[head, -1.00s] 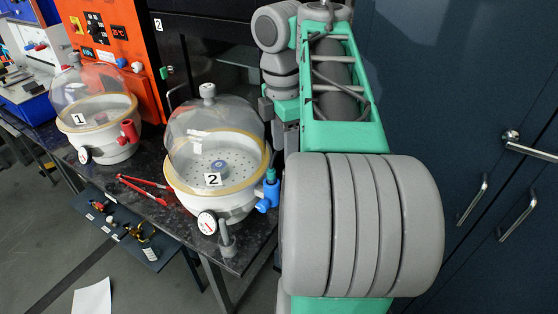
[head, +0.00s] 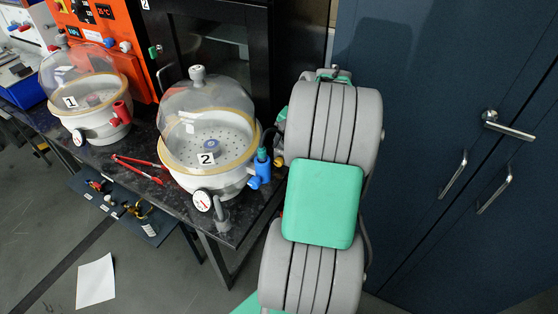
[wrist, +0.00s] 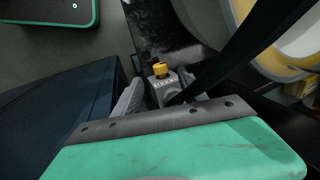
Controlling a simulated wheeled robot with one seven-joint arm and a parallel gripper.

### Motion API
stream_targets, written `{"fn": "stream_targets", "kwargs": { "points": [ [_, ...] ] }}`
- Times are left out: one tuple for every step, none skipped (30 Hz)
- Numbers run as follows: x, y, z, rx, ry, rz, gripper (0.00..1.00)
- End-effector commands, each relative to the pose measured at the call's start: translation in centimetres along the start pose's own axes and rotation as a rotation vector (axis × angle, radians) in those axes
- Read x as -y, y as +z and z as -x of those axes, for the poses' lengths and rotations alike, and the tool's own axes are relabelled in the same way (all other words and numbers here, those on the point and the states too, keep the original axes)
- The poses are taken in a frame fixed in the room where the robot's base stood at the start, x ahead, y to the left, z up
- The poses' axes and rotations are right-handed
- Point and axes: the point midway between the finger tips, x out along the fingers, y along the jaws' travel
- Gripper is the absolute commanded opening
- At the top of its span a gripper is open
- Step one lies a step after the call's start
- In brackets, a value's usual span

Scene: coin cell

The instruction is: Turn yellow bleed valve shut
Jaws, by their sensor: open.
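The yellow bleed valve (wrist: 160,69) shows in the wrist view as a small yellow knob on a grey body. A small yellow spot (head: 279,162) beside the blue fitting of desiccator 2 in the head view may be the same valve. My gripper (wrist: 160,90) is open, with the knob seen just beyond and between its fingers. I cannot tell whether a finger touches the valve. A dark strip crosses in front of the right finger and partly hides it. In the head view my arm hides the gripper.
Glass-domed desiccator 2 (head: 208,110) stands close left of my arm, with a gauge (head: 202,200) and blue fitting (head: 262,170). Desiccator 1 (head: 85,95) and red tongs (head: 140,168) are farther left on the dark bench. A blue cabinet (head: 440,120) stands at the right.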

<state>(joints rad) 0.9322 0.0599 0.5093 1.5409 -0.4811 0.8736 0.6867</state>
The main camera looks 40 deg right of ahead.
Motion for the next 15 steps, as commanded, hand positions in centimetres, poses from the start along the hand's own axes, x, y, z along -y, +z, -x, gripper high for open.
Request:
{"fn": "stream_targets", "kwargs": {
  "points": [
    [0.0,0.1,-0.4,0.003,0.001,-0.010,0.49],
    [0.0,0.1,-0.7,0.004,0.001,-0.012,0.49],
    [0.0,0.2,-1.2,0.006,0.002,-0.011,0.49],
    [0.0,0.2,-1.7,0.006,0.002,-0.011,0.49],
    [-0.1,0.2,-2.3,0.006,0.002,-0.010,0.49],
    [-0.1,0.2,-3.1,0.007,0.003,-0.009,0.49],
    [0.0,0.2,-3.7,0.008,0.002,-0.009,0.49],
    [0.0,0.2,-4.3,0.008,0.003,-0.008,0.49],
    [0.0,0.2,-5.1,0.007,0.003,-0.009,0.49],
    [-0.1,0.2,-5.6,0.007,0.003,-0.008,0.49],
    [0.0,0.2,-6.1,0.007,0.003,-0.008,0.49],
    [0.0,0.2,-6.6,0.005,0.001,-0.007,0.49],
    [0.0,0.2,-7.0,0.005,0.002,-0.006,0.49],
    [0.0,0.2,-7.3,0.006,0.002,-0.006,0.49],
    [0.0,0.2,-7.5,0.005,0.002,-0.006,0.49]
  ]
}}
